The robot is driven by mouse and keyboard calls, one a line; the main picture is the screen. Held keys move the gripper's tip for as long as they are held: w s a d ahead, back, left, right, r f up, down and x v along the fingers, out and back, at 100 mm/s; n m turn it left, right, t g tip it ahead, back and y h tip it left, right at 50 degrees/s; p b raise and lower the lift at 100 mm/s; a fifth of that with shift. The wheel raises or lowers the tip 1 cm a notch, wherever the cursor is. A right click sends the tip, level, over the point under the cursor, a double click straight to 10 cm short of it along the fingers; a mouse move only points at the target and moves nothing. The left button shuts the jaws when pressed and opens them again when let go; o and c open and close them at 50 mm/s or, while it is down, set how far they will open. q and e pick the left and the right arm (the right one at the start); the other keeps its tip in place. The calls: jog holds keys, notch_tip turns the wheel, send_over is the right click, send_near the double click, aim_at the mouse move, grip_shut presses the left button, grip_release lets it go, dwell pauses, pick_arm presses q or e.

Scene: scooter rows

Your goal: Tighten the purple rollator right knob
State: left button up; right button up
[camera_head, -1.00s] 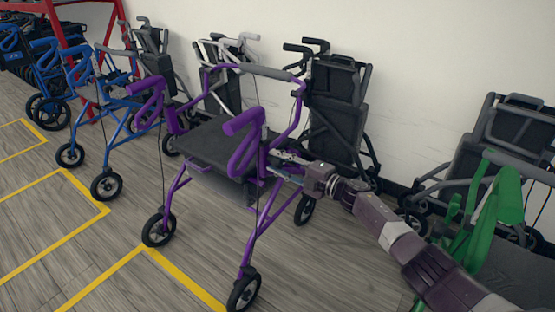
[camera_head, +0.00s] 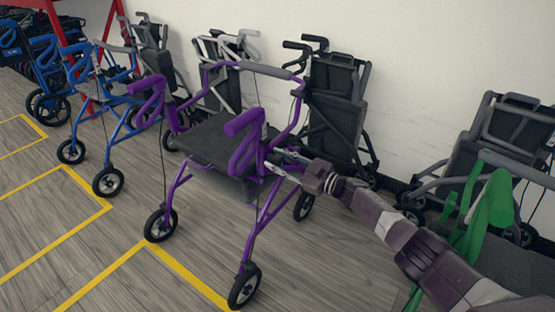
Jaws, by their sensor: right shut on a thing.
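The purple rollator (camera_head: 205,138) stands upright on the floor in the middle of the view, with a dark seat and black wheels. My right arm comes in from the lower right. My right gripper (camera_head: 275,158) is at the rollator's right upright, just below the purple right handle (camera_head: 244,138). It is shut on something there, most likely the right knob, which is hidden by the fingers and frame. My left gripper is not in view.
Blue rollators (camera_head: 108,100) stand to the left. Folded grey and black rollators (camera_head: 335,105) lean along the white wall behind. A green rollator (camera_head: 490,205) is at the right, close to my arm. Yellow floor lines (camera_head: 115,275) mark open floor in front.

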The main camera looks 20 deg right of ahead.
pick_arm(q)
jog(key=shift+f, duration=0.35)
pick_arm(e)
jog(key=shift+d+m, duration=0.1)
jog(key=shift+m, duration=0.6)
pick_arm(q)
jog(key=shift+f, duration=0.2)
pick_arm(e)
jog(key=o, duration=1.2)
jog(key=shift+c, duration=0.2)
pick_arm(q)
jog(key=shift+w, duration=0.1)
